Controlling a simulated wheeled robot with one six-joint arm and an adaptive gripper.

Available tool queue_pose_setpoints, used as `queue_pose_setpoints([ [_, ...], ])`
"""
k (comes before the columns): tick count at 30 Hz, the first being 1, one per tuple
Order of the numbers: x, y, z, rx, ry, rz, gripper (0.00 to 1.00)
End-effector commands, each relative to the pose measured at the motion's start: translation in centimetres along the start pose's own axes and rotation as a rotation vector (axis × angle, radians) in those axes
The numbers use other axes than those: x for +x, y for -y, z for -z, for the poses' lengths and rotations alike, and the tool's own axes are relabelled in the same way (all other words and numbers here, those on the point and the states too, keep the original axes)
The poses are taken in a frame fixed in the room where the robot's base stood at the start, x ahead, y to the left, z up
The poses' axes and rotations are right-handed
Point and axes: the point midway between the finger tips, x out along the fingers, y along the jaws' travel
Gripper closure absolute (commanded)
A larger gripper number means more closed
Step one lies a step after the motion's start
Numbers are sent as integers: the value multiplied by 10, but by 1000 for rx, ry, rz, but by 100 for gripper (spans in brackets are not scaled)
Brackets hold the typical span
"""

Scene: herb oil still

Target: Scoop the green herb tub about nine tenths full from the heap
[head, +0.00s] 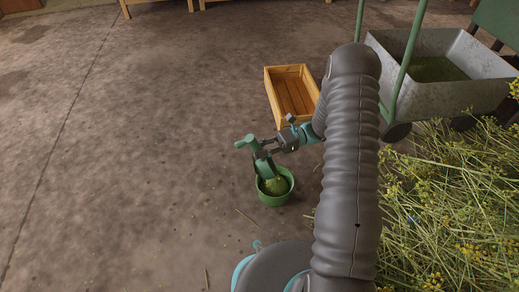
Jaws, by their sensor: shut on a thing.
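The green tub (276,198) is upright on the bare floor left of the heap. Yellow-green chopped herb (277,186) shows inside it, below the rim; its exact level is hard to judge. My gripper (264,153) is above the tub's back left side, shut on a green scoop (246,142) with a crosswise grip end. The scoop points down over the tub, and its lower end is at or inside the mouth; I cannot tell whether it touches the herb. The heap (450,200) of cut stalks with yellow flowers fills the right side.
An empty-looking wooden crate (271,88) lies on the floor behind the tub. A grey metal cart (460,93) with green handles and green matter inside stands at the back right. My grey arm hides part of the heap's left edge. The floor at left is clear.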

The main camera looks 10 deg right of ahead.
Motion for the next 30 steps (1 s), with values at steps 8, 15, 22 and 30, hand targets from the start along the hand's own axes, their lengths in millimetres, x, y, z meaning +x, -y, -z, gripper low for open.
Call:
queue_pose_setpoints([
  [8,3,0,-12,11,-67,3,100],
  [15,12,0,-26,59,-321,22,100],
  [22,20,1,-37,105,-566,40,100],
  [30,30,1,-48,158,-834,59,100],
])
